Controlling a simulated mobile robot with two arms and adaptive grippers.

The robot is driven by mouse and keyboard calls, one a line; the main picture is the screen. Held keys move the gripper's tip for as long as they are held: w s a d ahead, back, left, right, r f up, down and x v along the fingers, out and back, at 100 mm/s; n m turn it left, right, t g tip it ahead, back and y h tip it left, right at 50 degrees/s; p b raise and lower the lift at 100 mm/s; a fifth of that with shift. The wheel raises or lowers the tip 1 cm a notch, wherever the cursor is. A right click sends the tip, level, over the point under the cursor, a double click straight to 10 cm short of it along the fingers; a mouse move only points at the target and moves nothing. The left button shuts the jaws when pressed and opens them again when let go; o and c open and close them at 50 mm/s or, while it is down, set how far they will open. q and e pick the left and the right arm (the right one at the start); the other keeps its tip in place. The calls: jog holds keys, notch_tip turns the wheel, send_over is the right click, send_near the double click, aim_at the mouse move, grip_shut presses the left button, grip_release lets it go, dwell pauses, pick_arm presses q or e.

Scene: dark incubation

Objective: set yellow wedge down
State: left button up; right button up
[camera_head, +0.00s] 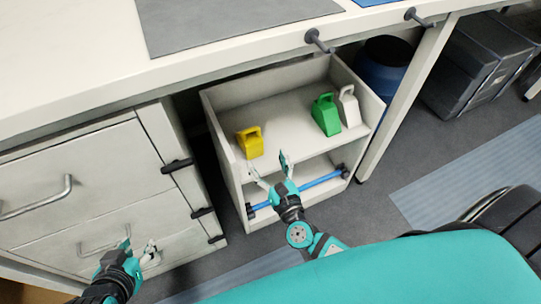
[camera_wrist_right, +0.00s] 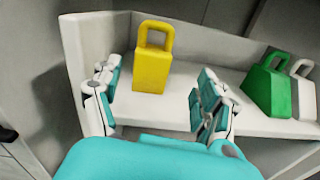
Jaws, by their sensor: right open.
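The yellow wedge (camera_head: 250,142) has a loop handle on top and stands upright on the upper shelf of a white open shelf unit (camera_head: 222,143), toward its left side. In the right wrist view the yellow wedge (camera_wrist_right: 151,68) stands beyond the fingers, apart from them. My right gripper (camera_head: 268,167) is open and empty in front of the shelf, just short of the wedge. Its two spread fingers (camera_wrist_right: 157,100) show in the right wrist view. My left gripper (camera_head: 138,252) is low at the left by the drawers; its finger gap is too small to read.
A green wedge (camera_head: 326,115) and a white wedge (camera_head: 349,107) stand at the shelf's right side. A blue bar (camera_head: 322,180) crosses the unit's lower front. A drawer cabinet (camera_head: 80,180) is at left, a worktop (camera_head: 80,50) above. The shelf's middle is clear.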

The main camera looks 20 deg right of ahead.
jog(key=s+d+r+m+g+h, duration=0.1)
jog(key=s+d+m+g+h, duration=0.2)
jog(key=m, duration=0.7)
jog(key=s+d+r+m+g+h, duration=0.1)
jog(key=d+r+m+g+h, duration=0.1)
jog(key=d+m, duration=0.5)
jog(key=s+a+r+m+g+y, duration=0.1)
jog(key=s+a+m+g+y, duration=0.3)
jog(key=m, duration=1.1)
jog(key=s+a+y, duration=0.2)
jog(key=s+a, duration=0.2)
jog(key=a, duration=0.1)
jog(key=shift+a+r+m+g, duration=0.15)
jog(key=shift+r+m+g, duration=0.15)
